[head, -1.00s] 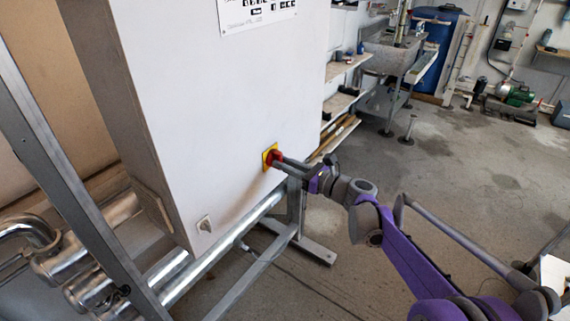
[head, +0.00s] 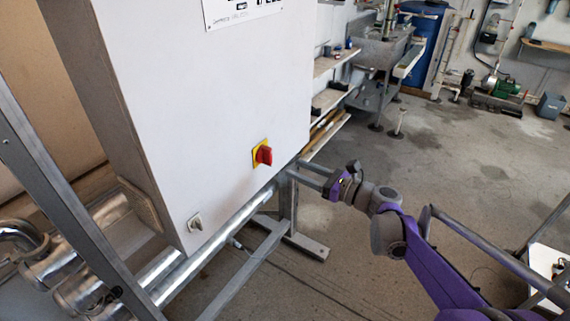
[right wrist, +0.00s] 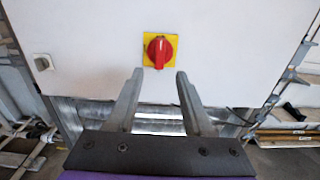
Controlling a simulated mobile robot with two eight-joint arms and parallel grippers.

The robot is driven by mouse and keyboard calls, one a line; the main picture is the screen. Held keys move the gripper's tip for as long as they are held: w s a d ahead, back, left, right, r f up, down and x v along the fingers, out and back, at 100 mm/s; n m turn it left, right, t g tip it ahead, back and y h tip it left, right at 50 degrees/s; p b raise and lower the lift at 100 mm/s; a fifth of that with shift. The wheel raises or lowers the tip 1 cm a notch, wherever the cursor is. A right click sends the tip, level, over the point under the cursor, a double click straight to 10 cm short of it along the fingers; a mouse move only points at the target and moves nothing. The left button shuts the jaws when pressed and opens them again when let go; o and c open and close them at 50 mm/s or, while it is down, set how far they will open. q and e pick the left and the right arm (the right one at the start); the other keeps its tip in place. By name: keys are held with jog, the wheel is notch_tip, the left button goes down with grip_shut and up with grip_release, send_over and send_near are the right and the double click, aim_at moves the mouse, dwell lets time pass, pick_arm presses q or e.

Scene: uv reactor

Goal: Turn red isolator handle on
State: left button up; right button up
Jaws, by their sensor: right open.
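The red isolator handle (head: 264,155) sits on a yellow square plate (head: 256,153) on the front of the white cabinet (head: 215,95). In the right wrist view the red handle (right wrist: 159,52) is in full sight, its grip pointing down over the yellow plate (right wrist: 147,41). My right gripper (head: 299,171) is open and empty, to the right of the handle and a little below it, apart from it. In the right wrist view its two fingers (right wrist: 157,72) point toward the handle with a gap between them. My left gripper is not in view.
A small grey switch (head: 195,222) is on the cabinet's lower left. Shiny metal pipes (head: 180,268) and a grey frame (head: 245,268) run below the cabinet. Shelves (head: 335,62) and a sink (head: 378,48) stand behind. The floor to the right (head: 470,170) has free room.

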jog(key=shift+v, duration=1.25)
jog(key=s+a+f+n+g+h+p, duration=0.1)
jog(key=s+f+n+g+h+p, duration=0.15)
jog(key=s+n, duration=0.45)
jog(key=s+a+f+n+g+h+p, duration=0.15)
jog(key=s+n+h, duration=0.3)
jog(key=s, duration=0.55)
jog(key=s+d+f+n+h+p, duration=0.2)
jog(key=s+d+n+h, duration=0.1)
jog(key=s+d+n, duration=0.2)
jog(key=s+d+f+n+g+h+p, duration=0.1)
jog(key=s+d+n+h, duration=0.3)
jog(key=s+n, duration=0.5)
jog(key=shift+s+d+f+h+p, duration=0.3)
jog(key=shift+s+d+f+p, duration=0.3)
jog(key=shift+d+f, duration=0.35)
jog(key=shift+r, duration=0.1)
